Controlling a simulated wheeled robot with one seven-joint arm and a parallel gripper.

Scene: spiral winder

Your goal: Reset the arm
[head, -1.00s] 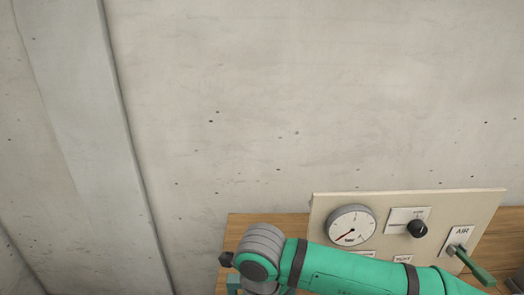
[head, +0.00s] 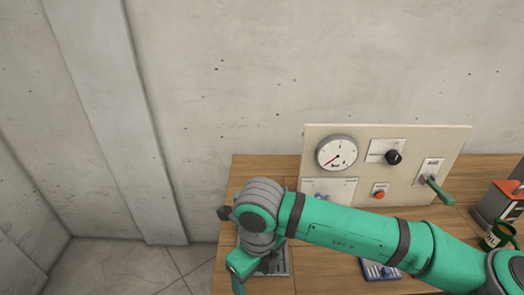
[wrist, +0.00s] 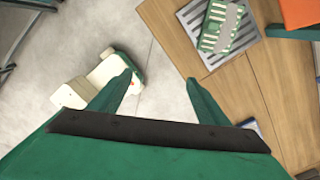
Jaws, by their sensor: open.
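My arm (head: 345,230), green with grey joints, reaches across the head view from the lower right to the left, in front of the bench. Its grey wrist joint (head: 262,208) is above the bench's left end. The fingers cannot be made out in the head view. In the wrist view, my gripper (wrist: 159,76) has its two green fingers spread apart with nothing between them. Pale floor shows beyond and between the fingertips, and the wooden bench lies to the right.
The wooden bench (head: 262,170) carries an upright panel with a gauge (head: 337,153), black knob (head: 393,157), orange button (head: 379,191) and green AIR lever (head: 438,190). A slotted grey tray (wrist: 191,17) holds a green-and-cream object (wrist: 220,25).

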